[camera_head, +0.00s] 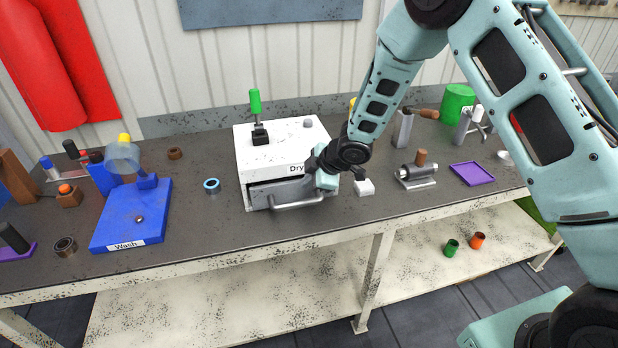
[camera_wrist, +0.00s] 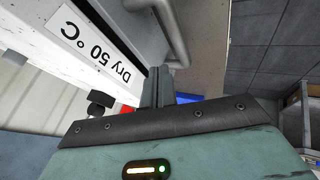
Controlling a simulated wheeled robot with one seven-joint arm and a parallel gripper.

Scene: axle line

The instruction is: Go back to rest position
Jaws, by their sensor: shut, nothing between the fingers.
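My gripper (camera_head: 328,180) is in front of the right part of the white dryer box (camera_head: 270,140), close to its "Dry" label and drawer. In the wrist view my gripper's fingers (camera_wrist: 158,88) are together with nothing between them. The label (camera_wrist: 95,50) and the metal drawer handle (camera_wrist: 168,30) show just beyond the fingers. In the head view the drawer handle (camera_head: 298,203) is just left of and below my gripper. The drawer looks almost closed, with a dark gap along its top. I cannot tell whether my gripper touches the box.
A white block (camera_head: 364,187) lies right of my gripper. A metal fixture (camera_head: 416,172) and a purple tray (camera_head: 472,173) are further right. A blue "Wash" station (camera_head: 130,215) and a blue ring (camera_head: 211,185) are left. The bench's lower shelf (camera_head: 230,310) is mostly clear.

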